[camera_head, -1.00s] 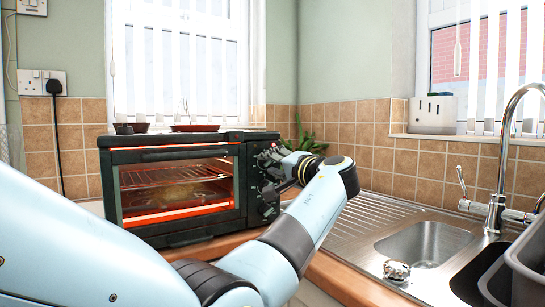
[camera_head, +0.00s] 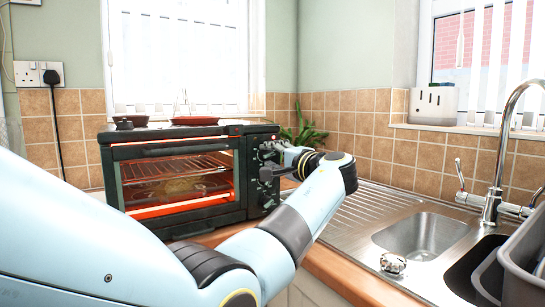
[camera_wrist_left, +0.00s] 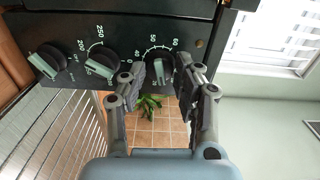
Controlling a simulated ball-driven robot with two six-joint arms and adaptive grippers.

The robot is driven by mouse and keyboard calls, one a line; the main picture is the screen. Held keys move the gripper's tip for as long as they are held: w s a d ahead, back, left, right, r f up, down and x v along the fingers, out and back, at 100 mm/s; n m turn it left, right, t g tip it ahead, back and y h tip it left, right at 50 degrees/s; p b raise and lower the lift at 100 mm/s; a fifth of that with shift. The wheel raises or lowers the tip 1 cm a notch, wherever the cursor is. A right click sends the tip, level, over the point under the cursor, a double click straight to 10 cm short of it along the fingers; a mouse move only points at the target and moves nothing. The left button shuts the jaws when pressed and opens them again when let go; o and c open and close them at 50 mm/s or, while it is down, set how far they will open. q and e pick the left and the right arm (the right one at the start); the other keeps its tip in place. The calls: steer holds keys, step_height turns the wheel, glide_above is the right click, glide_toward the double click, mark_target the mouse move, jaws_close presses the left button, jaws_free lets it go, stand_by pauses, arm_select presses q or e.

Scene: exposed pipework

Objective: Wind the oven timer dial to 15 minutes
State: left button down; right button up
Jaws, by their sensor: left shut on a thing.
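The black toaster oven (camera_head: 174,230) stands on the counter, its heating elements glowing orange behind the glass door. Its control panel carries a column of knobs on the right side. In the left wrist view, the timer dial (camera_wrist_left: 158,70) has a minute scale around it reading up to 60. My left gripper (camera_wrist_left: 165,78) has one finger on each side of this dial and is shut on it. The fingers partly hide its scale, so I cannot read the setting exactly. In the head view, my left gripper (camera_head: 273,161) is at the upper part of the panel. My right gripper is not in view.
Two other knobs, a middle one (camera_wrist_left: 101,66) and an outer one (camera_wrist_left: 47,62), sit beside the dial. A dish (camera_head: 195,121) rests on the oven. The steel sink (camera_head: 425,237) and tap (camera_head: 495,190) are at the right. A plant (camera_head: 308,135) stands behind my gripper.

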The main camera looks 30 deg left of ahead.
arm_select(q)
steer(key=c, duration=1)
jaws_free()
steer(key=shift+o, duration=0.2)
steer(key=shift+d, duration=0.15)
steer(key=v, duration=0.7)
steer(key=shift+d, duration=0.15)
steer(key=shift+f, duration=0.1)
